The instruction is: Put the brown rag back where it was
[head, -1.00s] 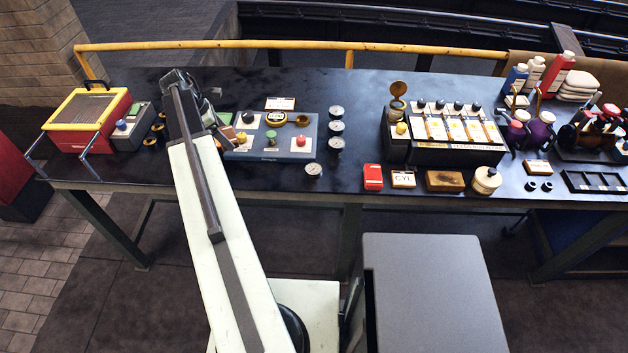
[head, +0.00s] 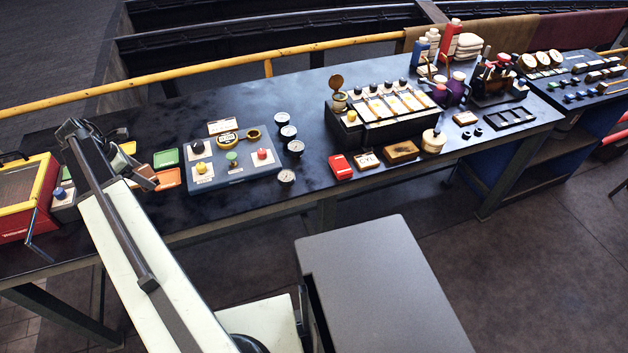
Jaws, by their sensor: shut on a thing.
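My gripper (head: 138,174) is at the left of the picture, over the dark bench near the small coloured trays. It is shut on a small dark brown piece (head: 147,178) that looks like the brown rag; my arm hides part of it and its outline is hard to make out. A larger brown cloth (head: 505,36) hangs over the yellow rail at the back right, next to a maroon one.
The bench (head: 310,215) holds a red and yellow box (head: 22,205), a green tray (head: 166,158), an orange tray (head: 168,179), a blue-grey panel (head: 230,172), several gauges and a black rack (head: 385,132). A grey cabinet top (head: 385,285) stands in front.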

